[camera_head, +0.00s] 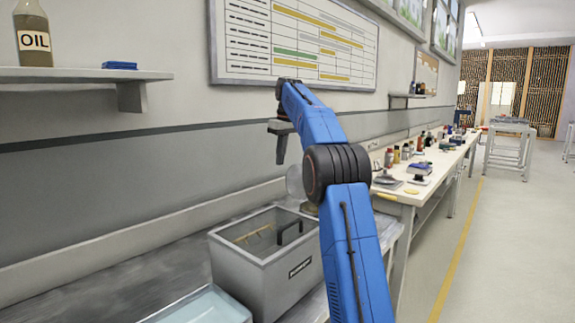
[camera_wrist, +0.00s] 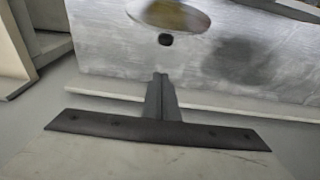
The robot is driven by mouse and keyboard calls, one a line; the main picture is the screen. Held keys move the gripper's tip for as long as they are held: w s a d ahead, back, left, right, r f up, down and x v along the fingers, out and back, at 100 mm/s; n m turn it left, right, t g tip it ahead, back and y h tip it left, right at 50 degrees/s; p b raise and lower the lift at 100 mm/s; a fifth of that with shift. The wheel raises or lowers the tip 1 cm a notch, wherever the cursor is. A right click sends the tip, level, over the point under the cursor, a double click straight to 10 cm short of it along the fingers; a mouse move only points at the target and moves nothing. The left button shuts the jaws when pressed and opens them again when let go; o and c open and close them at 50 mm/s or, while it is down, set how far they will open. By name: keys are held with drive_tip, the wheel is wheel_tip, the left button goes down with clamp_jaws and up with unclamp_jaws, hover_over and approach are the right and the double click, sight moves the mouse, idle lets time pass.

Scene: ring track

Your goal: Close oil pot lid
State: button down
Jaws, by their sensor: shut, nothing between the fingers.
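My gripper (camera_head: 281,150) is raised in front of the wall, above the bench and apart from everything below. In the wrist view its two fingers (camera_wrist: 160,80) are together and empty. A yellowish oval thing (camera_wrist: 170,16), cut off by the top edge, lies on a grey metal surface with a small dark knob-like spot (camera_wrist: 166,39) at its rim. It may be the oil pot, but I cannot tell. In the head view a pale, see-through round thing (camera_head: 295,182), partly behind my arm, stands behind the grey box; I cannot tell whether it is a lid.
An open grey box (camera_head: 262,277) with a black handle inside stands on the metal bench (camera_head: 120,288). A pale blue tray (camera_head: 205,306) lies in front. A bottle labelled OIL (camera_head: 33,42) stands on the wall shelf (camera_head: 90,75).

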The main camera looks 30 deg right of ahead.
drive_tip(key=shift+s+d+f, duration=0.3)
drive_tip(key=shift+s+f, duration=0.2)
drive_tip(key=shift+s, duration=0.35)
drive_tip(key=shift+s+d+f, duration=0.3)
drive_tip(key=shift+s+f, duration=0.2)
drive_tip(key=shift+s, duration=0.3)
drive_tip(key=shift+s, duration=0.1)
